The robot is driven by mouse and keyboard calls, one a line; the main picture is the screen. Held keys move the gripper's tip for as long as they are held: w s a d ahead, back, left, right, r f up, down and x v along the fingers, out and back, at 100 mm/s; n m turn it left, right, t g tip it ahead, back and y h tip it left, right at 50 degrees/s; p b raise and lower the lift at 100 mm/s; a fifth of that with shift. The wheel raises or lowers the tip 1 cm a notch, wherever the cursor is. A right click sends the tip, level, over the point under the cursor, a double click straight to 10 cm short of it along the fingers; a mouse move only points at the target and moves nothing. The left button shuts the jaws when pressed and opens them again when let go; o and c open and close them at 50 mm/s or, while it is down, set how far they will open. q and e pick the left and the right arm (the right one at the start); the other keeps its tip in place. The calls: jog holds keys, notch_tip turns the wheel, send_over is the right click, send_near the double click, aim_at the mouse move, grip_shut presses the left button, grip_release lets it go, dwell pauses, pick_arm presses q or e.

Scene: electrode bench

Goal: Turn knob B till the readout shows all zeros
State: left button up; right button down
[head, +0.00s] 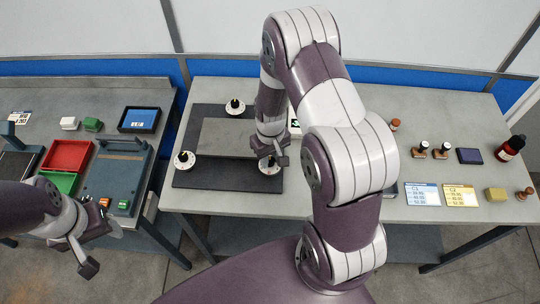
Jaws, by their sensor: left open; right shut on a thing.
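A dark plate (222,181) with a grey raised block (225,137) lies on the right-hand table. Black knobs on white dials stand around it: one at the back (235,105), one at the left (184,159), and one at the front right (270,168). Their letters are too small to read, so I cannot tell which is B. My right gripper (273,159) reaches down and is shut on the front right knob, partly covering it. My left gripper (102,249) is open and empty, low in front of the left table. A small blue screen (139,119) shows white marks I cannot read.
The left table holds red (68,155) and green (60,182) trays and a blue-grey device (117,174). A gap separates the tables.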

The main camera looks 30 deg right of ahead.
aim_at(270, 159)
jog(key=shift+n, duration=2.8)
jog(key=shift+w, duration=0.1)
jog(key=c, duration=0.8)
grip_release()
jog(key=shift+c, duration=0.2)
jog(key=shift+r, duration=0.15)
notch_tip(270, 159, up, 12)
jog(key=b, duration=0.1)
jog(key=shift+r+b, duration=0.25)
jog(key=shift+b, duration=0.15)
